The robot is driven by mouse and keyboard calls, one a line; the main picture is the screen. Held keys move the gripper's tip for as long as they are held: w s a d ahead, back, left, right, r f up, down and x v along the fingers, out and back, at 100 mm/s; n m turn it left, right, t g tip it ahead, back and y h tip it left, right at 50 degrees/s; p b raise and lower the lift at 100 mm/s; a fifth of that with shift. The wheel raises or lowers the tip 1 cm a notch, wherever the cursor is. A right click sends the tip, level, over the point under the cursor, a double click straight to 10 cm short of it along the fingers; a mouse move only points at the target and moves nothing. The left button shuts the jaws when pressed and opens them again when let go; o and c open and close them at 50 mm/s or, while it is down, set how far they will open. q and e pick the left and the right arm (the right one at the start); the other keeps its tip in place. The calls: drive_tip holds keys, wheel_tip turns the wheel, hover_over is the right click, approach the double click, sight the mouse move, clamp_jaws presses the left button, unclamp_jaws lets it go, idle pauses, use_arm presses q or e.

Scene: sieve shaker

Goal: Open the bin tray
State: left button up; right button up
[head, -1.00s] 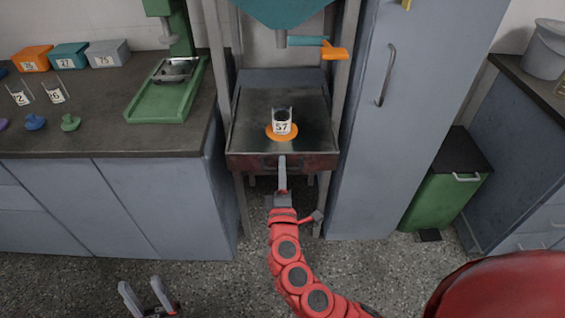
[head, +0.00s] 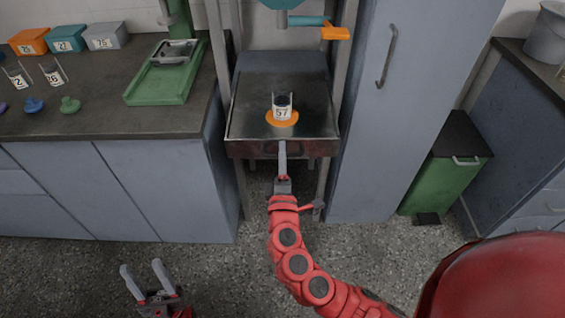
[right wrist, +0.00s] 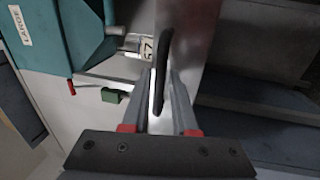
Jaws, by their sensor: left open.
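The bin tray (head: 247,128) is a wide, shallow metal tray with a reddish-brown front, on the frame under the teal hopper. Its front handle (head: 270,147) faces me; in the right wrist view a dark bar (right wrist: 163,60), seemingly this handle, runs between my fingers. My right gripper (head: 282,148) is at the middle of the tray front, with its fingers seen edge-on. In the right wrist view its fingers (right wrist: 163,85) lie either side of the bar; whether they press on it is unclear. My left gripper (head: 142,268) is open and empty, low over the floor at the left.
A beaker labelled 57 (head: 282,108) stands on an orange disc (head: 292,121) in the tray. A counter (head: 110,122) stands left of the frame and a tall grey cabinet (head: 375,140) right. A green bin (head: 440,185) is further right. Floor before the tray is clear.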

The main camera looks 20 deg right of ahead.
drive_tip(key=b+v, duration=0.3)
drive_tip(key=v, duration=1.4)
drive_tip(key=shift+s+f, duration=0.1)
drive_tip(key=shift+f, duration=0.05)
